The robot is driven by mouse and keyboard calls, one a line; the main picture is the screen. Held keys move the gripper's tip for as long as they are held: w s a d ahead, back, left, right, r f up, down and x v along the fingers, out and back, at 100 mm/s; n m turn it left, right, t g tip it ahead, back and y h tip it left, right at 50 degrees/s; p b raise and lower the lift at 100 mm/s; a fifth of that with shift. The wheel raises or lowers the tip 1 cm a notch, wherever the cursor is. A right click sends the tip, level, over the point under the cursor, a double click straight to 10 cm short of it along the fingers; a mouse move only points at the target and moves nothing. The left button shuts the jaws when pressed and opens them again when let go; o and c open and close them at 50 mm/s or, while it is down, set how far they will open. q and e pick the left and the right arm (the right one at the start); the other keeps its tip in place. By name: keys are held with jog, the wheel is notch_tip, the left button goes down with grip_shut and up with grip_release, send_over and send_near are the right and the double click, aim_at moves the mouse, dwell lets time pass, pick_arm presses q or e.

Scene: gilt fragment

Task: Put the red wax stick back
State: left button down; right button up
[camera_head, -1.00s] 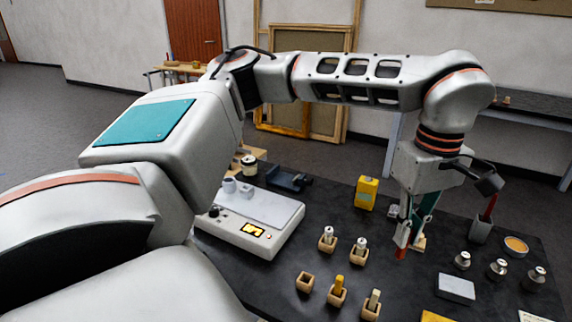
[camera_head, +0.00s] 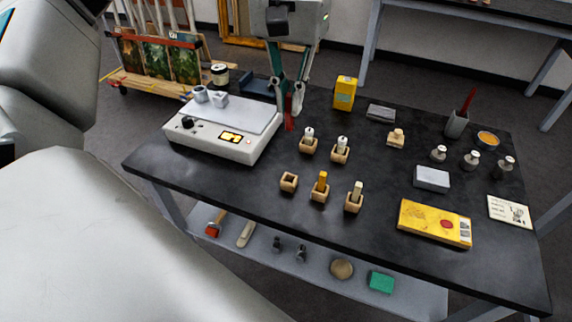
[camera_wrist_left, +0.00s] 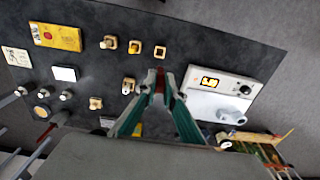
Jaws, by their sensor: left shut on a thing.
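The red wax stick (camera_head: 289,125) hangs down from my left gripper (camera_head: 288,106), which is shut on it above the dark table, just right of the scale. The wrist view shows the red stick (camera_wrist_left: 160,72) between the fingertips (camera_wrist_left: 158,88). An empty wooden holder (camera_head: 289,183) stands at the left of the front row, in front of the gripper. It also shows in the wrist view (camera_wrist_left: 160,52). Beside it, holders bear a yellow stick (camera_head: 322,181) and a pale stick (camera_head: 357,191). Two white-topped sticks (camera_head: 309,135) stand in the back row. My right gripper is out of view.
The scale (camera_head: 205,138) is close left of the gripper. A yellow box (camera_head: 345,93), a wooden block (camera_head: 396,138), metal weights (camera_head: 470,161) and a grey cup with a red-handled item (camera_head: 457,125) stand right. A yellow packet (camera_head: 435,224) lies front right. Table front centre is clear.

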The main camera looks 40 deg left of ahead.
pick_arm(q)
jog(key=shift+f+b, duration=1.15)
jog(key=shift+f, duration=7.2)
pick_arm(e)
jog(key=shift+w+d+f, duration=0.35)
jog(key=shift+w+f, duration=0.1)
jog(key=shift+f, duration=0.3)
pick_arm(q)
jog(key=shift+f, duration=0.15)
jog(key=c, duration=2.1)
grip_release()
jog(key=shift+c, duration=0.2)
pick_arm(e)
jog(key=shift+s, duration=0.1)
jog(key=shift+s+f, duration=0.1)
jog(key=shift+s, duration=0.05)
